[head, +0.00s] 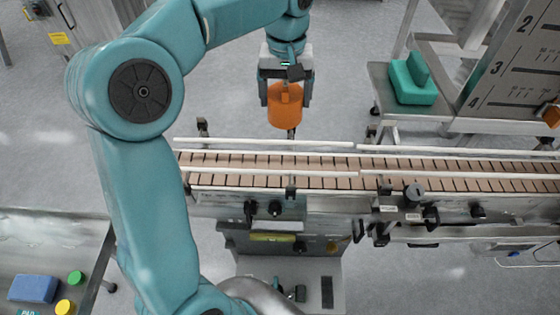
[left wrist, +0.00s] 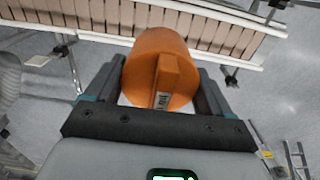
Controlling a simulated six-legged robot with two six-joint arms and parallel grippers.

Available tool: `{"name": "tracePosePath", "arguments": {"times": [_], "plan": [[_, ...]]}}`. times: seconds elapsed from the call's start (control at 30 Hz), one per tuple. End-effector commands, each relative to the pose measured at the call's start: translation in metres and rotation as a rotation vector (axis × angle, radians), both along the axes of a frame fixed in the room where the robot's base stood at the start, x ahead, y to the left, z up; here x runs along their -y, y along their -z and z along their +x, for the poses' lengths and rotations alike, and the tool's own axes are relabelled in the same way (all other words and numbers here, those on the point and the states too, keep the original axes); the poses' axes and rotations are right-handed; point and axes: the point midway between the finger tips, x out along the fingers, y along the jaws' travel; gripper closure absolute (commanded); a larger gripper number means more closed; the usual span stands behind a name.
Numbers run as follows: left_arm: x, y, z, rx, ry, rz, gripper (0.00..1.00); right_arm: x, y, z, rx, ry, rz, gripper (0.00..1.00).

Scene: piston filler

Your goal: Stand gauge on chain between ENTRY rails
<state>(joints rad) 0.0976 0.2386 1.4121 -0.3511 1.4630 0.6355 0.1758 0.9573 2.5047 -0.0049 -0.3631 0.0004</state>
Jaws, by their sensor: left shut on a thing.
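The gauge hangs upright, just beyond the far rail in the head view. The chain (head: 270,180) is a tan slatted conveyor between two pale rails (head: 262,142); its slats (left wrist: 190,25) also show in the left wrist view. My right gripper is not in view.
A side table (head: 385,80) with a teal block (head: 412,82) stands at the back right, beside a grey panel (head: 515,70) numbered 2 to 4. A table at bottom left holds a blue block (head: 33,289) and green and yellow pieces. The visible chain is empty.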

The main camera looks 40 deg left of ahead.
Motion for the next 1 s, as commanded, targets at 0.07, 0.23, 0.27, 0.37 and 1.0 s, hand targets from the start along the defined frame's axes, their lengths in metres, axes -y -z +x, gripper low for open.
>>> {"name": "tracePosePath", "arguments": {"times": [0.07, 0.23, 0.27, 0.37, 1.0], "plan": [[-0.001, 0.016, -0.004, -0.006, -0.003, -0.001, 0.55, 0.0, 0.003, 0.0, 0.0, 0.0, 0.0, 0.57], [-0.001, 0.065, -0.008, -0.007, -0.001, -0.001, 0.55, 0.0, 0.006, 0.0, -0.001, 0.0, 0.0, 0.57], [-0.001, 0.074, -0.008, -0.007, -0.001, -0.002, 0.55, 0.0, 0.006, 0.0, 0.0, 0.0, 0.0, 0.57], [-0.001, 0.103, -0.009, -0.007, -0.001, -0.001, 0.55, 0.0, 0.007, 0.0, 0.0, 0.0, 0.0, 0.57], [0.0, 0.195, -0.002, -0.002, 0.0, -0.001, 0.55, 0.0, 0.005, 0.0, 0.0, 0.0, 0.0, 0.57]]}}
